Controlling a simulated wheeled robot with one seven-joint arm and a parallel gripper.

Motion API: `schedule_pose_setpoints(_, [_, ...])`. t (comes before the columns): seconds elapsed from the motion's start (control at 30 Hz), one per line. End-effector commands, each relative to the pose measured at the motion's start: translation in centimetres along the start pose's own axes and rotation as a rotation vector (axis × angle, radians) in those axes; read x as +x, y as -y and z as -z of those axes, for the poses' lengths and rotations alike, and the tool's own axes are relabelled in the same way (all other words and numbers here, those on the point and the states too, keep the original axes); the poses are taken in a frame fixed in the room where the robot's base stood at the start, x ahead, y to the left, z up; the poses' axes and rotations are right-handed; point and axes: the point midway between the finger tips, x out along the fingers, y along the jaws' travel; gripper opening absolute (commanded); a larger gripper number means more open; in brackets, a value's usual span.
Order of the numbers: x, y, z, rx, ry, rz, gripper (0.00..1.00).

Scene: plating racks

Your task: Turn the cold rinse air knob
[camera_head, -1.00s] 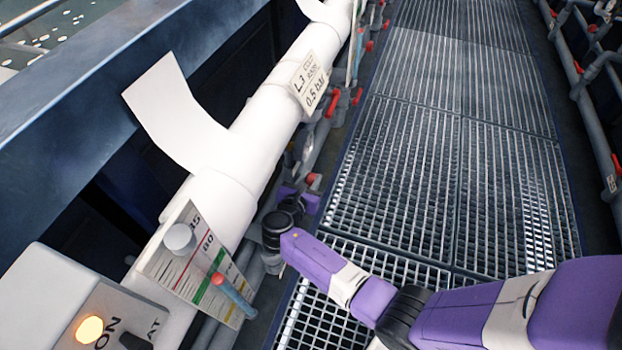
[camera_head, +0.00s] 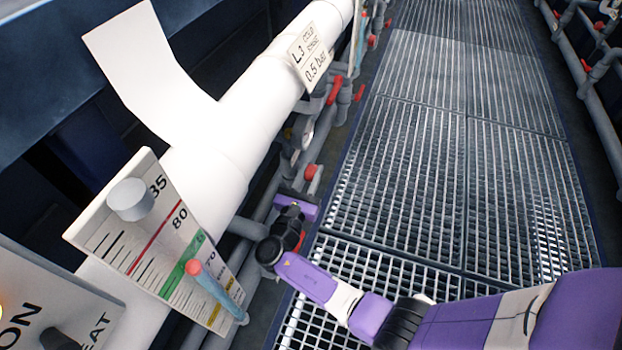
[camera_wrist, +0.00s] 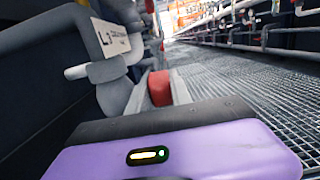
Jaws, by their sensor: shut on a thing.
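The red air knob (camera_head: 311,172) sits low on the grey pipework beside the white duct, below the sign reading "L.3 cold rinse 0.5 bar" (camera_head: 308,58). My gripper (camera_head: 311,181) is at the knob, with its purple body just below it in the head view. In the wrist view the red knob (camera_wrist: 159,88) stands between the two grey fingers of my gripper (camera_wrist: 158,92), which are shut on it. The sign (camera_wrist: 110,37) shows at the upper left there. The knob's far side and any markings on it are hidden.
A gauge card (camera_head: 165,245) and a panel with a dark switch (camera_head: 60,338) stand at the lower left. Grey pipes with red valve handles (camera_head: 335,90) run along the duct. The grating walkway (camera_head: 430,150) to the right is clear, with more pipes (camera_head: 600,120) beyond.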

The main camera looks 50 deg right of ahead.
Motion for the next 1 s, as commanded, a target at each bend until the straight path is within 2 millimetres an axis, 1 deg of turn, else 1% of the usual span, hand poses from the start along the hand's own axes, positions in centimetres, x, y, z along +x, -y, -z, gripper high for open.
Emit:
schedule_pose_setpoints(0.03, [-0.16, 0.0, 0.51, -0.001, 0.017, -0.001, 0.0])
schedule_pose_setpoints(0.3, [-0.15, 0.0, 0.19, -0.001, 0.066, -0.002, 0.0])
schedule_pose_setpoints(0.67, [-0.16, 0.0, 0.13, -0.001, 0.068, -0.002, 0.0])
schedule_pose_setpoints(0.7, [-0.16, 0.0, 0.13, -0.001, 0.068, -0.002, 0.33])
schedule_pose_setpoints(0.73, [-0.15, 0.0, 0.13, -0.001, 0.068, -0.002, 0.35])
schedule_pose_setpoints(1.0, [-0.07, 0.0, 0.05, -0.001, 0.068, -0.001, 0.35])
